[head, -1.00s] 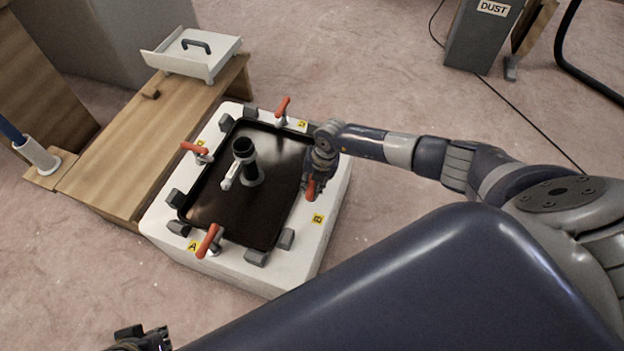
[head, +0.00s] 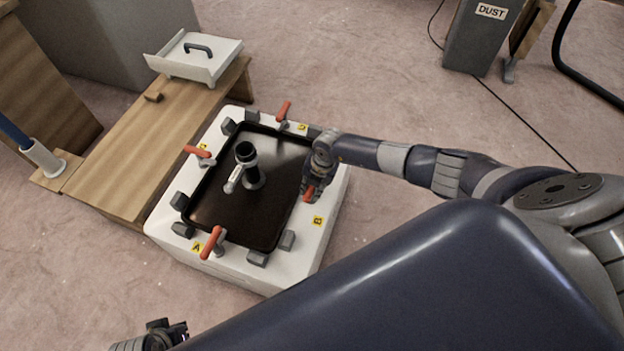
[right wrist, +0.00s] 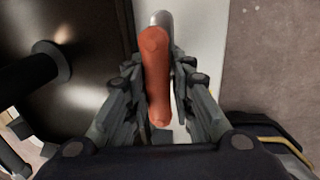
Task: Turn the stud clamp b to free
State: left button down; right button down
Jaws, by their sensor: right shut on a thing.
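Stud clamp b has an orange handle (head: 308,193), beside the yellow B label (head: 318,221) on the right side of the white block (head: 330,205). My right gripper (head: 311,190) is shut on this handle. In the right wrist view the orange handle (right wrist: 156,85) lies between the two fingers (right wrist: 155,100), with a grey metal end at its top. The fingers partly hide the clamp's base. My left gripper (head: 165,335) shows only in part at the bottom edge of the head view, and its jaws are unclear.
A dark panel (head: 215,205) with an upright black tube (head: 247,160) lies on the block. Other orange clamp handles stand at A (head: 212,241), at the left (head: 197,151) and at the back (head: 284,110). A wooden bench (head: 140,140) adjoins the left.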

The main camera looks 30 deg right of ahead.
jog(key=shift+s+d+f, duration=0.1)
jog(key=shift+d, duration=0.1)
jog(key=c, duration=1.3)
grip_release()
jog(key=shift+a, duration=0.1)
jog(key=r, duration=0.4)
jog(key=s+d+r, duration=0.1)
jog(key=r, duration=0.7)
jog(key=shift+s+d, duration=0.3)
jog(key=shift+s, duration=0.05)
jog(key=shift+f, duration=0.1)
